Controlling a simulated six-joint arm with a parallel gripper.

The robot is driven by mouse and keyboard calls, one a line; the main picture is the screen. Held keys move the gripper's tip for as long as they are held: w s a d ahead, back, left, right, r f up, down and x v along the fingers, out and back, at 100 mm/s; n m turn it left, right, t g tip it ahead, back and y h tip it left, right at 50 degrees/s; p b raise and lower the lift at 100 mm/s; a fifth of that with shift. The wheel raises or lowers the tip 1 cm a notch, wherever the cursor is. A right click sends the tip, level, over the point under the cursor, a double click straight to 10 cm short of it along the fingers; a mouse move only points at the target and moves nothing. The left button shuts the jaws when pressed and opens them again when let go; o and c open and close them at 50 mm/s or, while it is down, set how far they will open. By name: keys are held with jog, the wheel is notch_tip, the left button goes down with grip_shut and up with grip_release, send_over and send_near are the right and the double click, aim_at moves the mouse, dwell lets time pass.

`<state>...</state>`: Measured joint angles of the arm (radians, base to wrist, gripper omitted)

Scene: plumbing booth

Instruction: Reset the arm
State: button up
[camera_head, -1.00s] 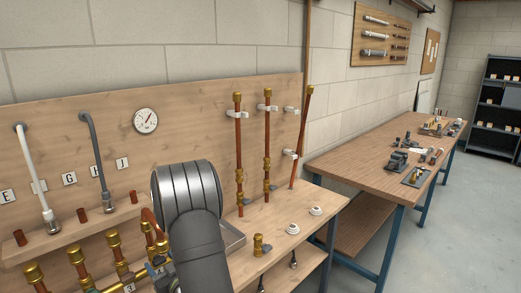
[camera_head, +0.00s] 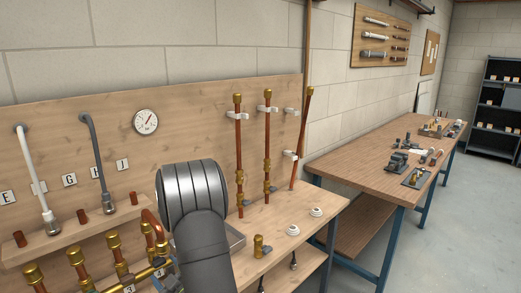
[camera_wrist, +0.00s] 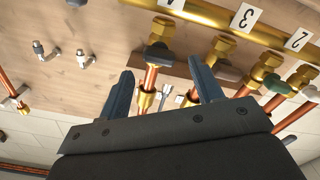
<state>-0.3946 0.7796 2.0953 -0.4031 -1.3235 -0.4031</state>
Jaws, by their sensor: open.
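My gripper (camera_wrist: 163,86) shows in the wrist view with its two dark fingers spread apart and nothing held between them. Behind the gap between the fingers is a copper pipe with brass fittings (camera_wrist: 152,76), hanging from a brass manifold (camera_wrist: 205,18). I cannot tell how far the fingers are from the pipe. In the head view my arm hides most of the gripper at the lower middle.
Brass valves and copper pipes (camera_head: 115,245) crowd the lower left of the bench. Upright copper pipes (camera_head: 239,150) stand clipped to the wooden board, right of my arm. A pressure gauge (camera_head: 145,121) hangs on the board. A second workbench (camera_head: 350,160) holds small tools.

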jog(key=v, duration=0.8)
jog(key=shift+s+d, duration=0.2)
jog(key=shift+d, duration=0.05)
